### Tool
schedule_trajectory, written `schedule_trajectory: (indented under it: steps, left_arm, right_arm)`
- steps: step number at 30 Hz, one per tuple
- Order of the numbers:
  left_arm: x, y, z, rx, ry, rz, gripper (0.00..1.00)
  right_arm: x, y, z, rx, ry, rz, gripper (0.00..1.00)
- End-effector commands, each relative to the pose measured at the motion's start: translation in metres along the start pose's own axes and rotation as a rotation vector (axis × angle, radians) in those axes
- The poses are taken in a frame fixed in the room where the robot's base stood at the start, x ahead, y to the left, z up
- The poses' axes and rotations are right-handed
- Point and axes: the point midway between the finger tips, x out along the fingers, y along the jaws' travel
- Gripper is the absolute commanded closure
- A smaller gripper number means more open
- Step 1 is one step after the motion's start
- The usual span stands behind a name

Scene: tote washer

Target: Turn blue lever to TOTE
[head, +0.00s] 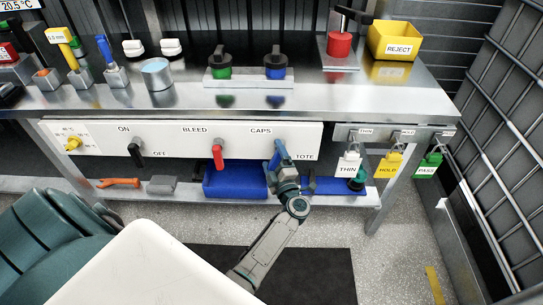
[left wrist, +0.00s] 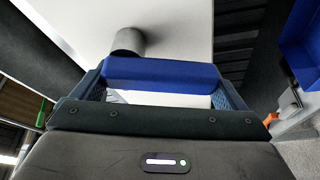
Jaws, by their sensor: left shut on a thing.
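The blue lever (head: 281,149) is on the white panel (head: 180,148) under the bench, between the labels CAPS at its upper left and TOTE at its lower right. Its handle points mostly downward, and its lower part is partly hidden by my gripper. My left gripper (head: 281,167) is shut on the handle from below. In the left wrist view the blue lever (left wrist: 163,74) lies across between the two fingers, with its grey pivot (left wrist: 128,42) behind. My right gripper is not in view.
A red lever (head: 218,154) and a black lever (head: 134,147) are on the same panel to the left. Tags THIN (head: 348,167), HOLD (head: 388,169) and PASS (head: 427,169) hang to the right.

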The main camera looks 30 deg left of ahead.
Motion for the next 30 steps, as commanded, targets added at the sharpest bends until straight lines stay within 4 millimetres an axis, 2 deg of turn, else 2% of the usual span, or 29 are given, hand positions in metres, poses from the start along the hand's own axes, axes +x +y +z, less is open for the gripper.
schedule_trajectory:
  steps: [11,18,30]
  left_arm:
    - [-0.004,-0.002,0.009,-0.244,-0.001,-0.103,0.47]
    - [-0.005,-0.003,0.011,-0.321,-0.001,-0.136,0.47]
    - [-0.006,-0.003,0.012,-0.349,-0.001,-0.148,0.47]
  right_arm:
    - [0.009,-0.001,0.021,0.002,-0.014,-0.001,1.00]
    - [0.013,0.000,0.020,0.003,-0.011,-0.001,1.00]
    - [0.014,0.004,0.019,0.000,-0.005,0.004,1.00]
